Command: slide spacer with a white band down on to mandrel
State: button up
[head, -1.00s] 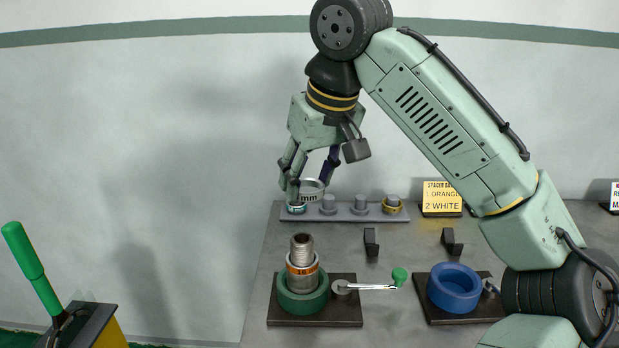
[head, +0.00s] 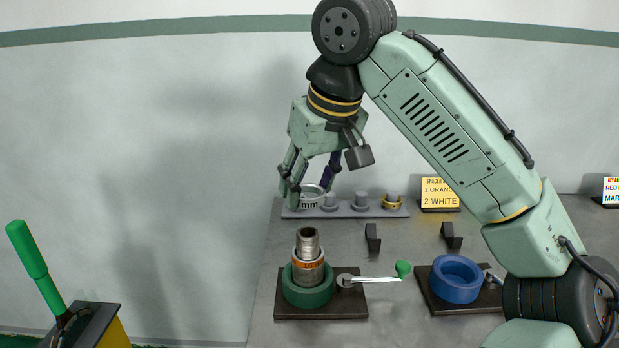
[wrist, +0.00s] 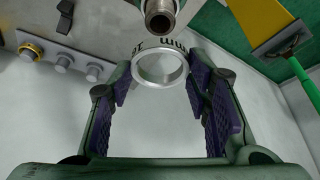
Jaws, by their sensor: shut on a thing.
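My gripper (head: 309,191) is shut on a pale, silver-white ring with black lettering, the spacer with the white band (head: 312,200). In the wrist view the spacer (wrist: 160,68) sits between the two purple-padded fingers, its round opening visible. The mandrel (head: 308,240) is an upright grey threaded pipe, standing in a green round vise (head: 308,296). An orange-banded spacer (head: 308,265) is around its lower part. In the head view the held spacer appears above the mandrel's top, apart from it. The pipe's open end (wrist: 160,22) shows beyond the spacer in the wrist view.
A grey rack (head: 345,212) with several pegs stands behind; a yellow ring (head: 392,202) is at its right peg. A vise handle with a green knob (head: 403,269) sticks out right of the mandrel. A blue vise (head: 455,281) stands farther right. A sign (head: 440,193) lists orange, then white.

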aim_at(310, 234)
jog(key=shift+f+b, duration=1.25)
jog(key=shift+f, duration=1.25)
jog(key=shift+p, duration=0.95)
jog(key=shift+f+b, duration=1.4)
jog(key=shift+f, duration=1.2)
jog(key=o, duration=1.1)
jog(key=shift+o, duration=0.2)
jog(key=shift+r, duration=0.1)
jog(key=v, duration=1.2)
